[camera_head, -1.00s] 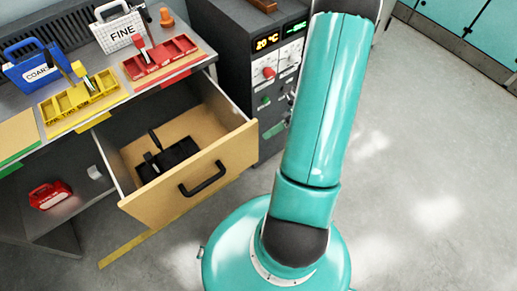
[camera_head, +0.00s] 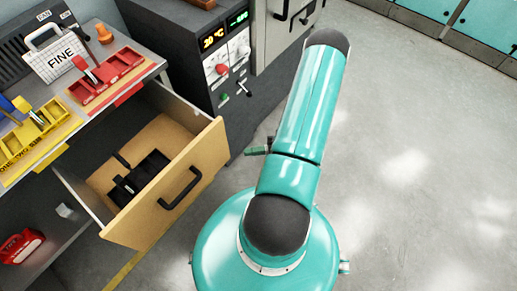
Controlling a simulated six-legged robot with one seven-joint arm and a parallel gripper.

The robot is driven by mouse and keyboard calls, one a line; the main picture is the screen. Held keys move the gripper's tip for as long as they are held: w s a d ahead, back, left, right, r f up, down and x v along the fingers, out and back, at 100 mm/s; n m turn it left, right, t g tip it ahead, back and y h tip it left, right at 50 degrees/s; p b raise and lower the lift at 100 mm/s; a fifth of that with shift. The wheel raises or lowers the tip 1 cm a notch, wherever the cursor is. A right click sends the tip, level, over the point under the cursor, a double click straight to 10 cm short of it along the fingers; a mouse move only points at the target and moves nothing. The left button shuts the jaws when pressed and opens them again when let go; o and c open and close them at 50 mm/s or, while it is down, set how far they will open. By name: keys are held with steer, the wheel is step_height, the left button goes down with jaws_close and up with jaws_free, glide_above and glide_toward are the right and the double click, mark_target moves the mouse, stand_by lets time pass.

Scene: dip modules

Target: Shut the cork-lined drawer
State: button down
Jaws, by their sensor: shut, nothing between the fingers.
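The drawer (camera_head: 205,150) stands pulled well out of the bench at the left, with its tan wooden front facing right and towards me. Its floor (camera_head: 160,142) is tan, like cork. A black handle (camera_head: 181,188) is on the front. A black block-like object (camera_head: 137,180) lies inside. My teal arm rises to the right of the drawer, apart from it. A small dark green part shows behind the arm's left edge, but I cannot make out my gripper's fingers; the arm hides that area.
The benchtop above the drawer holds a red tray (camera_head: 108,80), a yellow tray (camera_head: 30,135) and a white FINE case (camera_head: 62,56). A red case (camera_head: 20,246) sits on the lower shelf. A dark cabinet with displays (camera_head: 190,60) stands behind the drawer. The floor at right is clear.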

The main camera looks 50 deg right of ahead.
mark_target(193, 121)
steer(key=shift+w+a, duration=0.6)
steer(key=shift+w, duration=0.65)
steer(key=shift+w+a, duration=0.55)
steer(key=shift+w, duration=0.75)
steer(key=shift+w+a, duration=0.6)
steer(key=shift+w, duration=0.65)
steer(key=shift+w, duration=0.15)
steer(key=w, duration=1.8)
